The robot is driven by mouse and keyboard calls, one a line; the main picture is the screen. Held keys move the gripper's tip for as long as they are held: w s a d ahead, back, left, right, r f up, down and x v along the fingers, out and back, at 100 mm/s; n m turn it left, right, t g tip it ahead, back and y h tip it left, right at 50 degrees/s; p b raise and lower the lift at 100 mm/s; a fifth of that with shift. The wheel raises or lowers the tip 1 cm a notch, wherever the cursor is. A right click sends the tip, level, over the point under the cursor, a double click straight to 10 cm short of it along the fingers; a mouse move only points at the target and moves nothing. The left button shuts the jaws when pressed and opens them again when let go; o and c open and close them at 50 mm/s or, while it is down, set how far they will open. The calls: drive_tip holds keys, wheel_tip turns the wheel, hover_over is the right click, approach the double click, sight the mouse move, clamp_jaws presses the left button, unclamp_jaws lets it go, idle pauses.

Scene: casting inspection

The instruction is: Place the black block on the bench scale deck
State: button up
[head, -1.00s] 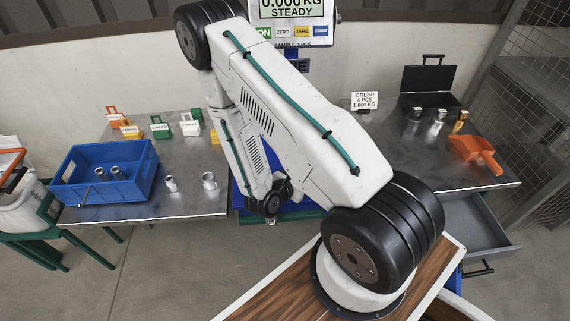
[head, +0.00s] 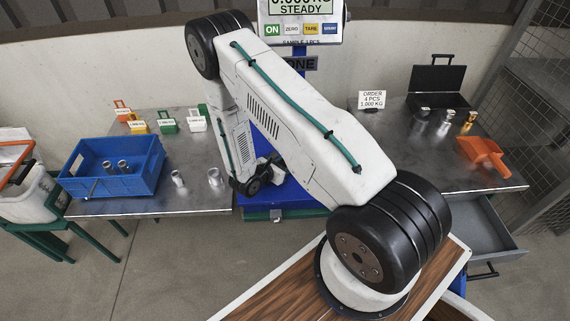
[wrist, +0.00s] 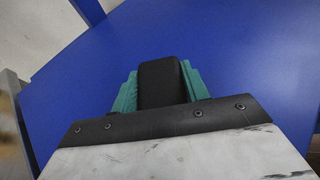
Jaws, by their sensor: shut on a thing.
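The black block (wrist: 161,82) is between the teal fingers of my gripper (wrist: 158,92) in the wrist view. My gripper is shut on it. The blue deck of the bench scale (wrist: 235,70) fills most of that view behind the block. I cannot tell whether the block touches the deck. In the head view the scale's blue deck (head: 298,196) is partly covered by my arm, and its display (head: 300,20) reads STEADY. The fingers and the block are hidden behind my arm in the head view.
A blue crate (head: 140,185) with metal parts and several coloured weights stand on the left bench (head: 200,203). On the right are a black open case (head: 436,78), an orange scoop (head: 484,158), metal parts and an order card (head: 371,99).

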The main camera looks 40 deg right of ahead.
drive_tip(key=o, duration=1.1)
drive_tip(key=shift+c, duration=0.2)
